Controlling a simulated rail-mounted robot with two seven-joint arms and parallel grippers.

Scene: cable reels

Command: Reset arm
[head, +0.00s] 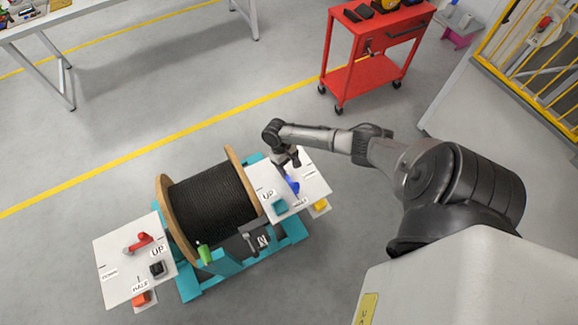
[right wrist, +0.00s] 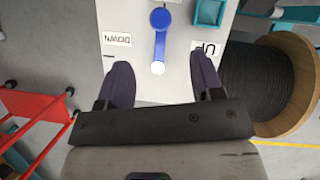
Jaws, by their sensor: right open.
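My right gripper (head: 289,160) is over the right white panel (head: 262,178), with its fingers pointing down at it. In the right wrist view its two dark fingers (right wrist: 162,75) are spread apart with nothing gripped. A blue lever (right wrist: 160,40) with a white knob end lies on the panel just ahead of them. The knob end shows between the fingertips, with no contact visible. The blue lever (head: 293,186) is partly visible in the head view beside the gripper. The panel carries UP and DOWN labels. My left gripper is not in view.
A black cable reel (head: 210,205) stands on a teal frame (head: 190,288). The left white panel (head: 112,262) holds a red lever (head: 139,242). A red cart (head: 358,85) stands behind, and a workbench (head: 60,25) at upper left. Grey floor lies clear between them.

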